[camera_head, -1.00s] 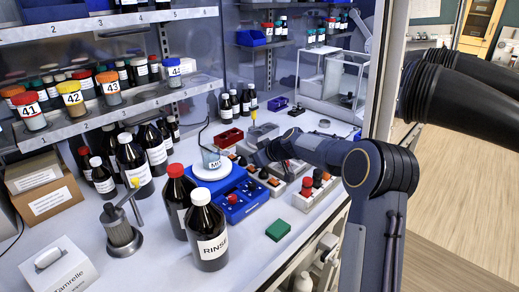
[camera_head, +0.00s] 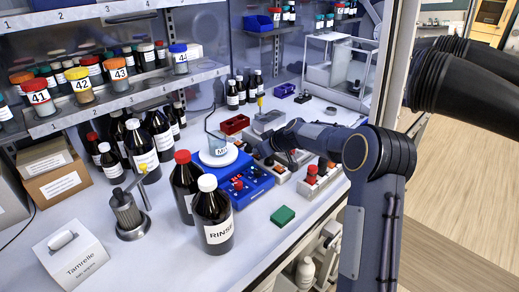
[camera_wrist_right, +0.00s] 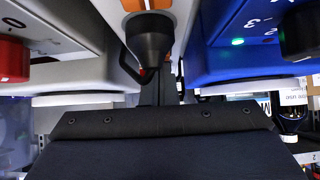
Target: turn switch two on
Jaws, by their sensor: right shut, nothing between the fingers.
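A row of small control boxes stands on the bench beside the blue unit (camera_head: 246,193). Behind my right gripper is a pale box with dark and orange knobs (camera_head: 280,169); in the wrist view a black rotary knob on an orange base (camera_wrist_right: 148,38) sits on a white box. My right gripper (camera_head: 290,153) is shut and empty, close to these knobs. In the wrist view its dark body fills the bottom, and I cannot tell whether the fingers touch the knob. I cannot read which switch is number two. My left gripper is out of view.
A white box with a red knob (camera_head: 312,172) stands right of the gripper. The RINSE bottle (camera_head: 212,222), a green block (camera_head: 283,215) and a red tray (camera_head: 232,124) are nearby. A grey box with a red knob (camera_wrist_right: 12,60) shows left in the wrist view.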

